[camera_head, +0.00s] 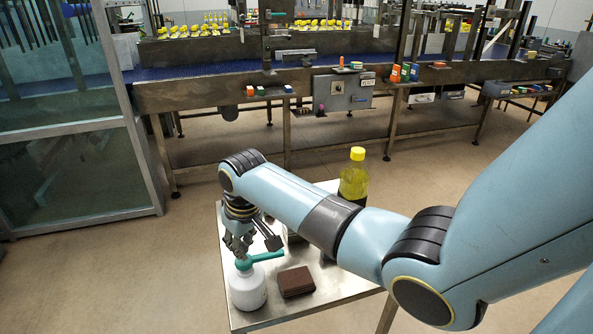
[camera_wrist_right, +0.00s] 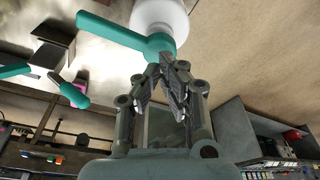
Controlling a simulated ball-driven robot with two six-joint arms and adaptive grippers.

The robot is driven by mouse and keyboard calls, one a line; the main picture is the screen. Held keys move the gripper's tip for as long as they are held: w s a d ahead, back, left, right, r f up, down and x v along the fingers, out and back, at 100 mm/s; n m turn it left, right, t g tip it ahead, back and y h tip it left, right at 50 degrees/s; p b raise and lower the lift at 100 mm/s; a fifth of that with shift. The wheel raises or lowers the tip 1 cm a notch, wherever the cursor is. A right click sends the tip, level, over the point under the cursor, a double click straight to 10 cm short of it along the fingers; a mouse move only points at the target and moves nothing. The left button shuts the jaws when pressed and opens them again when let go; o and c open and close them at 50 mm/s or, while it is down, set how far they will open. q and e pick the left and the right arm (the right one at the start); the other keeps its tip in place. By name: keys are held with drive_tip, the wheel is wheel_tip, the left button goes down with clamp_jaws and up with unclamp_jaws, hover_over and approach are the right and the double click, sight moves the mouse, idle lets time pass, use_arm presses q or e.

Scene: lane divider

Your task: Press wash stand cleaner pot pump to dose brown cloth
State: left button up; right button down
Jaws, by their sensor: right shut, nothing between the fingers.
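The cleaner pot (camera_head: 248,290) is a white round bottle standing at the front left of the metal wash stand (camera_head: 340,290). Its green pump (camera_head: 262,257) has a spout pointing right, toward the brown cloth (camera_head: 296,282), which lies flat beside the pot. My right gripper (camera_head: 239,252) is shut and empty, pointing down at the pump head; contact cannot be told. In the right wrist view the shut fingers (camera_wrist_right: 170,68) are close to the green pump (camera_wrist_right: 135,38), with the white pot (camera_wrist_right: 162,18) behind it. My left gripper is not in view.
A bottle with yellow liquid and a yellow cap (camera_head: 354,178) stands at the back of the stand, partly hidden by my right arm. A conveyor line (camera_head: 220,92) runs across the back. A glass-panelled frame (camera_head: 75,150) stands at the left. Open floor surrounds the stand.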

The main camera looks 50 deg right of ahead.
drive_tip(key=shift+f, duration=0.15)
idle(0.5)
drive_tip(key=shift+f+b, duration=0.95)
drive_tip(key=shift+f, duration=0.6)
drive_tip(key=shift+r, duration=0.1)
drive_tip(key=shift+r+p, duration=0.8)
drive_tip(key=shift+p, duration=0.35)
drive_tip(key=shift+r+p, duration=0.6)
drive_tip(key=shift+r, duration=0.2)
